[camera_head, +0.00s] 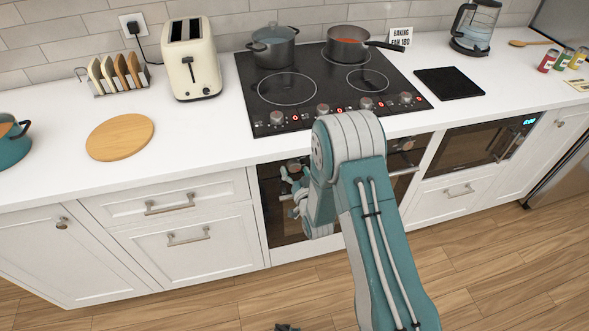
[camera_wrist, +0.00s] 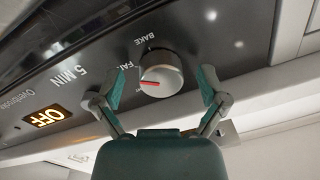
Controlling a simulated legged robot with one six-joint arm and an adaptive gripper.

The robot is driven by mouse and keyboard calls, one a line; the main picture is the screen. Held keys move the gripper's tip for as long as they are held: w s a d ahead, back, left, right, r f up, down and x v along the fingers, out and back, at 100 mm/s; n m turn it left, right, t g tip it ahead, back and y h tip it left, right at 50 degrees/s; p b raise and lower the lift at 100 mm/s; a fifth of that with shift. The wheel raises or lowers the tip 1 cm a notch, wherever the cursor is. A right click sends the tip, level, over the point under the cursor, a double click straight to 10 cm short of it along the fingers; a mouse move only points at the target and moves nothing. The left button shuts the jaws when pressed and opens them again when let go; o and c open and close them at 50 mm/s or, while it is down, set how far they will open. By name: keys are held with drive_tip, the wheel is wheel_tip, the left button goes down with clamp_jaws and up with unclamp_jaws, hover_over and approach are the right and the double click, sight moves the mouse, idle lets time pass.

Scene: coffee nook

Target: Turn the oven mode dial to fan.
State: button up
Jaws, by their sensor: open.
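The oven mode dial (camera_wrist: 162,73) is a round silver knob with a red pointer line, seen in the wrist view on a dark panel. Its red line points left, a little below the "FA…" label (camera_wrist: 124,68), which my left finger partly covers. "BAKE" (camera_wrist: 146,40) is printed above the dial. My gripper (camera_wrist: 164,78) is open, one finger on each side of the dial; I cannot tell whether either touches it. In the head view my gripper (camera_head: 293,185) is low before the oven (camera_head: 278,218), and my arm hides much of the oven front.
The panel also carries a "5 MIN" label (camera_wrist: 68,77) and a lit "OFF" display (camera_wrist: 47,115). The cooktop (camera_head: 318,88) with two pots lies above the oven. A card (camera_head: 400,37) behind it reads "BAKING FAN 180". Drawers (camera_head: 175,205) stand left, a microwave (camera_head: 480,145) right.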

drive_tip(key=shift+w+a, duration=0.1)
drive_tip(key=shift+w, duration=0.15)
drive_tip(key=shift+c, duration=0.2)
drive_tip(key=c, duration=1.1)
drive_tip(key=shift+n, duration=0.5)
